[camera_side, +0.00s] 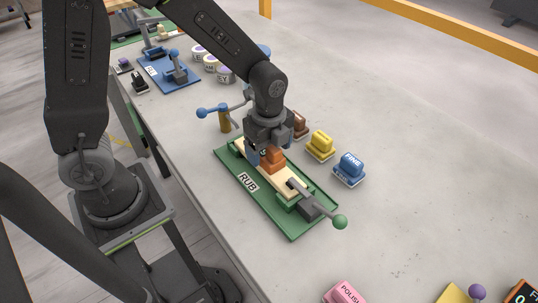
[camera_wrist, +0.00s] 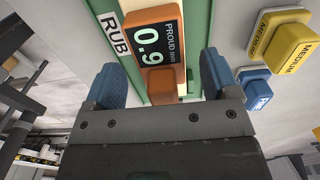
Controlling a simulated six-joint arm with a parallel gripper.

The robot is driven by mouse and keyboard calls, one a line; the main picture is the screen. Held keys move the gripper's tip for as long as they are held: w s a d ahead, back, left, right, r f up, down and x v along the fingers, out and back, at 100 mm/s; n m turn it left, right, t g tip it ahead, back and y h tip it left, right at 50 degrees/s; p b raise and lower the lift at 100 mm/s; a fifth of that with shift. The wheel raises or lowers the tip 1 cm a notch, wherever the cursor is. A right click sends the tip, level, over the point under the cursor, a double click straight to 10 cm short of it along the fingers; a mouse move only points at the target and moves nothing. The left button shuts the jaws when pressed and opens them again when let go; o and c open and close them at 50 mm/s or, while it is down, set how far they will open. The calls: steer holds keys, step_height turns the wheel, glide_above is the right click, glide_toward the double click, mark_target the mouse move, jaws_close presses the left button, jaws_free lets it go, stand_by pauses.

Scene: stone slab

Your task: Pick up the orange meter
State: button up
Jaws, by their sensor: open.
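The orange meter (camera_side: 273,163) stands on the pale wooden board (camera_side: 292,184) in the green RUB tray. In the wrist view the meter (camera_wrist: 138,15) shows a dark display reading "PROUD mm 0.9", with a smaller orange part (camera_wrist: 161,83) nearer me. My gripper (camera_wrist: 162,75) is open, its blue fingers on either side of that orange part, with gaps visible. In the side view my gripper (camera_side: 262,152) points down over the meter and hides part of it. I cannot tell how far the fingertips are above the board.
The green tray (camera_side: 291,233) has a clamp with a green-knobbed lever (camera_side: 340,222). A yellow MEDIUM block (camera_side: 320,145), a blue FINE block (camera_side: 350,168) and a brown block (camera_side: 300,125) stand to the right. A blue-knobbed lever (camera_side: 203,112) is behind. Bare slab lies further right.

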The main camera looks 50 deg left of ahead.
step_height(320, 180, down, 2)
steer(key=shift+f, duration=0.1)
steer(key=c, duration=1.2)
steer(key=shift+o, duration=0.2)
steer(key=shift+r, duration=0.2)
